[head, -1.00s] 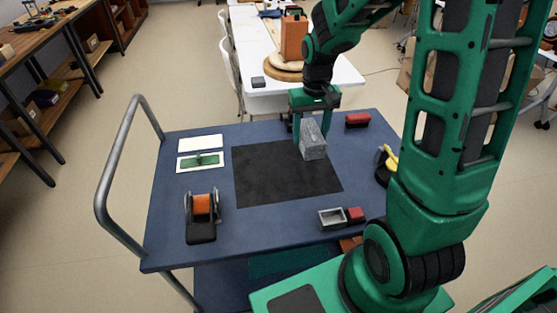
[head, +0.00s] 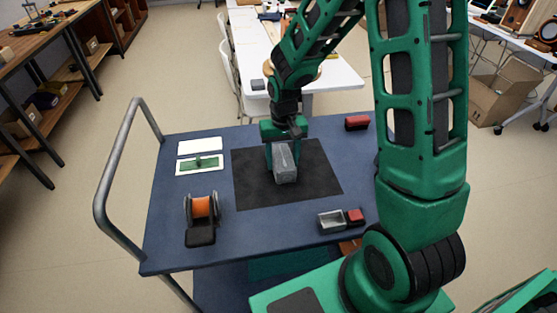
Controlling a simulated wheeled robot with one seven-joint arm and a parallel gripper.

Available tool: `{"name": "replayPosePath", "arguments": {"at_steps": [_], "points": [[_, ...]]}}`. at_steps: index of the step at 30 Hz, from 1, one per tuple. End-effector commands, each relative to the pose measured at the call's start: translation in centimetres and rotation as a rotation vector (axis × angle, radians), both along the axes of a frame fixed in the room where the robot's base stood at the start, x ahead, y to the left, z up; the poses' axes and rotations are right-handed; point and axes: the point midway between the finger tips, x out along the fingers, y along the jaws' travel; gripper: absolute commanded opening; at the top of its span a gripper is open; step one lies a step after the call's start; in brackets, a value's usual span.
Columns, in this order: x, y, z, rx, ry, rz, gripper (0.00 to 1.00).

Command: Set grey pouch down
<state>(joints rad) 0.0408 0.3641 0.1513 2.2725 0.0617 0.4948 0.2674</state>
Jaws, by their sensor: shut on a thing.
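The grey pouch (head: 285,164) is in the head view, over the middle of the black mat (head: 255,191) on the blue cart top. My gripper (head: 283,158) is shut on the pouch from above, with its fingers at the pouch's sides. The pouch is held lengthwise, its near end towards me. I cannot tell whether its underside touches the mat.
On the blue cart (head: 180,239) stand an orange spool on a holder (head: 201,212), a white card (head: 200,147), a green board (head: 200,163), a small grey tray (head: 331,221), a small red block (head: 355,215) and a red item (head: 357,122). The mat around the pouch is clear.

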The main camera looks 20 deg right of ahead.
Motion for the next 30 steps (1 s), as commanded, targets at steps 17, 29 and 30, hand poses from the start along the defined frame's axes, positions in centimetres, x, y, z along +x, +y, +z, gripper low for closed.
{"name": "replayPosePath", "arguments": {"at_steps": [17, 29, 30], "points": [[0.0, 0.0, -0.1, 0.0, 0.0, 0.001, 0.73], [0.1, 0.0, 3.7, -0.001, -0.005, 0.0, 0.73], [0.1, 0.0, 4.6, -0.001, -0.006, 0.0, 0.73]]}}
